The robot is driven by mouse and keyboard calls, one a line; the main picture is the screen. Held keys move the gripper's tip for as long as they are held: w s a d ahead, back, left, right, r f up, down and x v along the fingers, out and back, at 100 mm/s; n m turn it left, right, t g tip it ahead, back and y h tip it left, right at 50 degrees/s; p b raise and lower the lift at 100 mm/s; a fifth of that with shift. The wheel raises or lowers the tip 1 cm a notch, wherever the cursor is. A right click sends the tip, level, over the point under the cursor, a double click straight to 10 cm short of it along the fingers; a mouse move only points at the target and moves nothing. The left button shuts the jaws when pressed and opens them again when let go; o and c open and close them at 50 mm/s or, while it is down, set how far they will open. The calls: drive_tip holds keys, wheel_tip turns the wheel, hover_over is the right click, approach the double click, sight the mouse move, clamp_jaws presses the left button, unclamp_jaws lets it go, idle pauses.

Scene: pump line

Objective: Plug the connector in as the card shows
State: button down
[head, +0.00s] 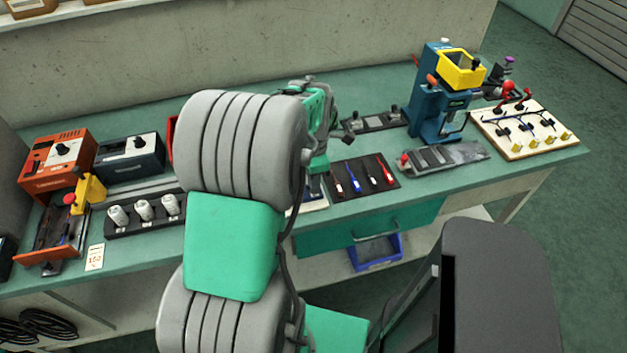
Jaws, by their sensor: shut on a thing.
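My arm stands in front of the middle of the bench. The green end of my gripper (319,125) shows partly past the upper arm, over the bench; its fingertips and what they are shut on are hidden. I cannot make out the connector. Below the green end, a blue part and a pale edge (308,207) show beside my arm, mostly covered. A small white card (95,257) with dark marks, too small to read, lies at the left front of the bench.
Left are an orange unit (58,160), a dark box (130,158) and a rack of white cylinders (146,213). Right are a dark mat (362,177) with several tools, a blue press (437,105), a grey plate (445,159) and a pegged board (521,133).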

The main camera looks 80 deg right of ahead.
drive_tip(key=shift+a+f, duration=0.1)
drive_tip(key=shift+f, duration=0.2)
idle(0.7)
drive_tip(key=c, duration=1.7)
unclamp_jaws()
drive_tip(key=shift+f, duration=0.1)
drive_tip(key=shift+r+p, duration=1.6)
drive_tip(key=shift+r, duration=0.85)
drive_tip(key=shift+o, duration=0.5)
drive_tip(key=o, duration=0.5)
drive_tip(key=shift+c, duration=0.2)
